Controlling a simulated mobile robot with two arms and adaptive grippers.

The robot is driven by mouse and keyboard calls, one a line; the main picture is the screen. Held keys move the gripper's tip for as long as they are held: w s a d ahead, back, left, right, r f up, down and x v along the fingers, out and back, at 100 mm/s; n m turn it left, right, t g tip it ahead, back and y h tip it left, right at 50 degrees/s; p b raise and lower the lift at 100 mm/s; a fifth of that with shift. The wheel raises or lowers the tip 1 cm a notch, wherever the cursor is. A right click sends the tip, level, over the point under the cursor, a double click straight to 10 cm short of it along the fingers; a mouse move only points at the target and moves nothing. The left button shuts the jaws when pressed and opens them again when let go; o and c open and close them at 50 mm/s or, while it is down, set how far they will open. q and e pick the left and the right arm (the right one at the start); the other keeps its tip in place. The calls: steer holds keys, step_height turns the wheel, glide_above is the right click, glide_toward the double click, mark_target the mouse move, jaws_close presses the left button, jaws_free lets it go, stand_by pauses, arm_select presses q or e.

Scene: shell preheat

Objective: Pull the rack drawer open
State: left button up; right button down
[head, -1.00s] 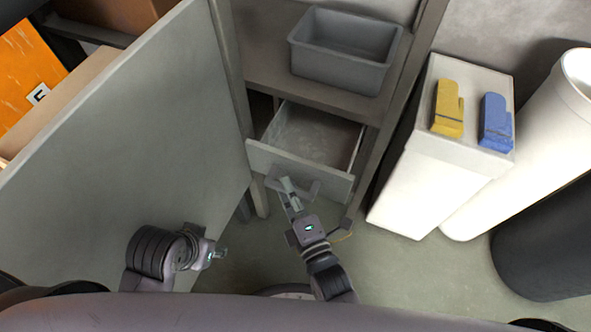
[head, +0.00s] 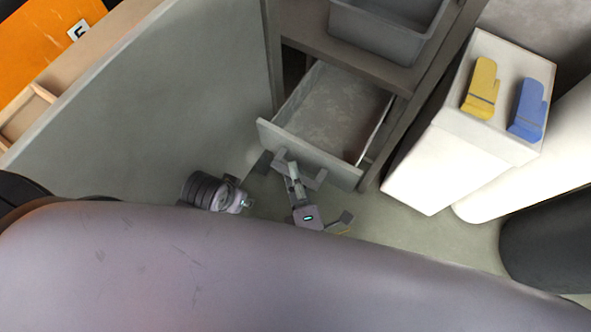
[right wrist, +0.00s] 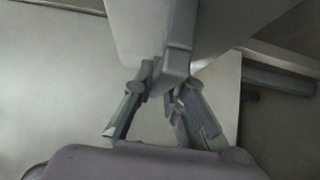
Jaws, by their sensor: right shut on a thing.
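The rack drawer (head: 345,174) is grey and stands partly open under the rack's shelf, its inside bare where I see it. Its bar handle (head: 318,181) sticks out from the front panel. My right gripper (head: 292,172) is shut on that handle. In the right wrist view the two fingers (right wrist: 163,95) close on the grey handle bar (right wrist: 179,45) from both sides.
A grey bin (head: 385,35) sits on the rack shelf above the drawer. A large grey panel (head: 150,100) stands at left. At right, a white box (head: 450,150) carries a yellow mitt (head: 481,88) and a blue mitt (head: 527,110), near a dark bin (head: 550,235).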

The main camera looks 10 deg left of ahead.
steer(key=c, duration=1.6)
jaws_free()
steer(key=v, duration=1.2)
